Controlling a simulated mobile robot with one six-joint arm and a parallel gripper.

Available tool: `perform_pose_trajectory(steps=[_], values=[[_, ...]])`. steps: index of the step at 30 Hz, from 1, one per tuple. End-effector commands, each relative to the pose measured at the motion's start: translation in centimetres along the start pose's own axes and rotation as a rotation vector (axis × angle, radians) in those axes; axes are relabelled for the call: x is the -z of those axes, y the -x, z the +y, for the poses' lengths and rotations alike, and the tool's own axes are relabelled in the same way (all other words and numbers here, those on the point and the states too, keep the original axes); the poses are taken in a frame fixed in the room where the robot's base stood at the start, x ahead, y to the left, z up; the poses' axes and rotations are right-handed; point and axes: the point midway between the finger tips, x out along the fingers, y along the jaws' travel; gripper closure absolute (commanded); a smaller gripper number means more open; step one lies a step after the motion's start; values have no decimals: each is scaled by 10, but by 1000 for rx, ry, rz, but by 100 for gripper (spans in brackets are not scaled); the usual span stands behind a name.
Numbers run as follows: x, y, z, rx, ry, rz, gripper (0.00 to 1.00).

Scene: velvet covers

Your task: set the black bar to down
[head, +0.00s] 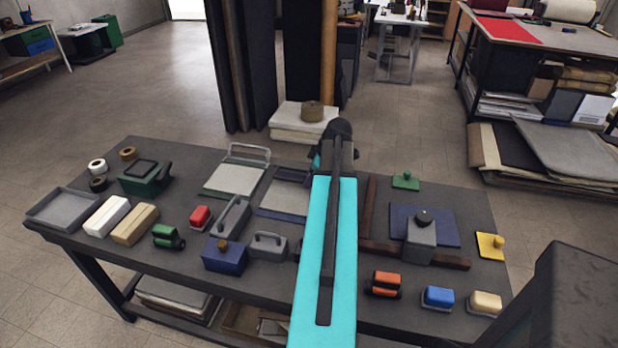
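A dark, flat bar (293,175) sits at the back edge of a board with a grey pad (284,198), near the middle of the table. It may be the black bar; its right end is close to or behind my arm, and I cannot tell its exact tilt. To its left, a green-edged board with a pale pad (235,180) has a light grey bar (243,150) standing raised at its back. My cyan arm reaches forward over the table just right of the dark bar. My gripper is not visible; the arm hides that area.
The dark table (160,262) holds a grey tray (66,207), several blocks, a navy box (225,254) and a grey handled block (268,246). Right of my arm are a brown wooden square (440,260), a blue plate (448,233) and small handled blocks along the front.

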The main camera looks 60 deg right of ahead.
Motion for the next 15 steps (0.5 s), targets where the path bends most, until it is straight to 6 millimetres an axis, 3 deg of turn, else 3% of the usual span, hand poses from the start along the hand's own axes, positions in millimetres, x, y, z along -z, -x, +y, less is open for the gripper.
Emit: perform_pose_trajectory(steps=[15], values=[[1, -10, -1, 1, 1, 0, 69]])
